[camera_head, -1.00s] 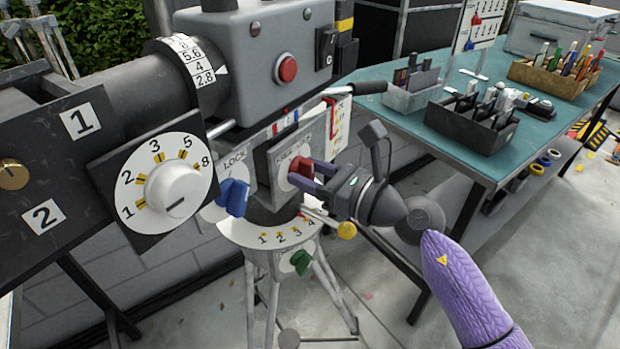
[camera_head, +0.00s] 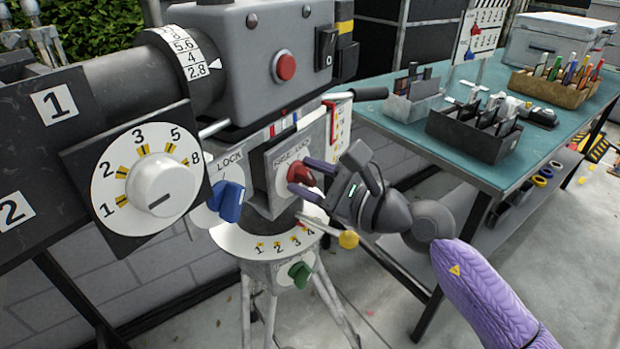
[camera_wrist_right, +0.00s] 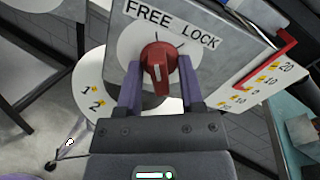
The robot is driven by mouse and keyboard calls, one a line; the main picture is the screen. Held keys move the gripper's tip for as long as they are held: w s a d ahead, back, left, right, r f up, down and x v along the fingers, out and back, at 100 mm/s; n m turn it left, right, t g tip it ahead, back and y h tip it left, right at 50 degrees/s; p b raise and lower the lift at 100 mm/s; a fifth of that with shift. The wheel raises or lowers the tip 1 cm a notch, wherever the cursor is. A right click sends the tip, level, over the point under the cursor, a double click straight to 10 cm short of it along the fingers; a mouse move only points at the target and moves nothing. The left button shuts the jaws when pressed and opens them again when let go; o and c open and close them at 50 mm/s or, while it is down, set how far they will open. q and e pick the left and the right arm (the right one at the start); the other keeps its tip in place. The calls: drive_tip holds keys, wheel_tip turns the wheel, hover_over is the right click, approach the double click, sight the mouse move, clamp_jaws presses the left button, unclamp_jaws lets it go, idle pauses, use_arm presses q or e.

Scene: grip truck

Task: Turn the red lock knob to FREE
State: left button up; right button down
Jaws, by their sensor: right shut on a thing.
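The red lock knob (camera_head: 301,174) sits on a grey plate marked FREE and LOCK, on the side of the camera head. In the right wrist view the knob (camera_wrist_right: 158,66) stands between my two purple fingers, its white mark pointing roughly up the picture. FREE is printed on the left and LOCK on the right. My right gripper (camera_head: 307,177) is shut on the knob, one finger on each side; it also shows in the right wrist view (camera_wrist_right: 160,84). My left gripper is not in view.
A blue knob (camera_head: 230,201) marked LOCK is close to the left. A yellow-ended handle (camera_head: 348,239) lies just below my gripper. A green knob (camera_head: 300,274) is on the tripod. A teal table (camera_head: 480,170) with trays stands to the right.

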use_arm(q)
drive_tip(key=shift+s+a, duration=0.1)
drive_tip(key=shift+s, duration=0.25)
use_arm(e)
drive_tip(key=c, duration=0.6)
unclamp_jaws()
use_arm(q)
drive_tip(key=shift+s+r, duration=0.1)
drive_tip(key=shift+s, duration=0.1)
use_arm(e)
drive_tip(key=shift+d, duration=0.15)
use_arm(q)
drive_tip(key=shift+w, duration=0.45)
use_arm(e)
drive_tip(key=v, duration=0.9)
drive_tip(key=shift+s+d, duration=0.25)
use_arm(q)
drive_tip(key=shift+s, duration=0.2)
